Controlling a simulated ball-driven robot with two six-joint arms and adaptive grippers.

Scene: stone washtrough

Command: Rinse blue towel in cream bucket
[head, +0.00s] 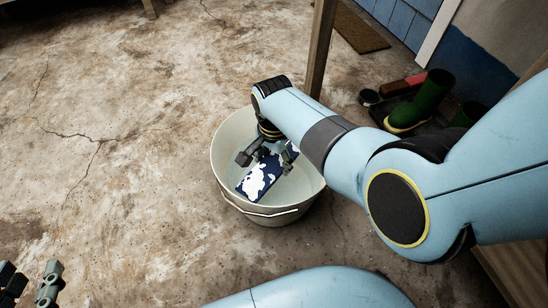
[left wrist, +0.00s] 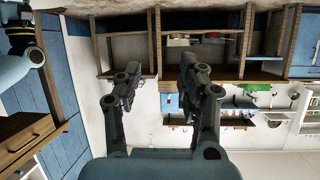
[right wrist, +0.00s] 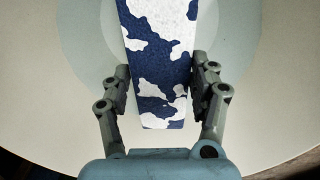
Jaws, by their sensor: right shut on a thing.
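The blue towel (head: 256,183), dark blue with white patches, is a flat, stiff-looking strip inside the cream bucket (head: 262,220). My right gripper (head: 268,157) reaches down into the bucket and is shut on the towel near its upper part. In the right wrist view the towel (right wrist: 160,62) lies between both fingers, with the pale bucket interior (right wrist: 268,100) around it. I cannot tell how deep the towel sits in any water. My left gripper (head: 30,284) is empty and open, far left of the bucket; its spread fingers also show in the left wrist view (left wrist: 160,85).
A wooden post (head: 320,50) rises just behind the bucket. Green boots (head: 425,100) and a red-handled tool (head: 402,86) lie to the right, near a doormat (head: 358,30). The cracked stone floor (head: 110,130) left of the bucket is clear.

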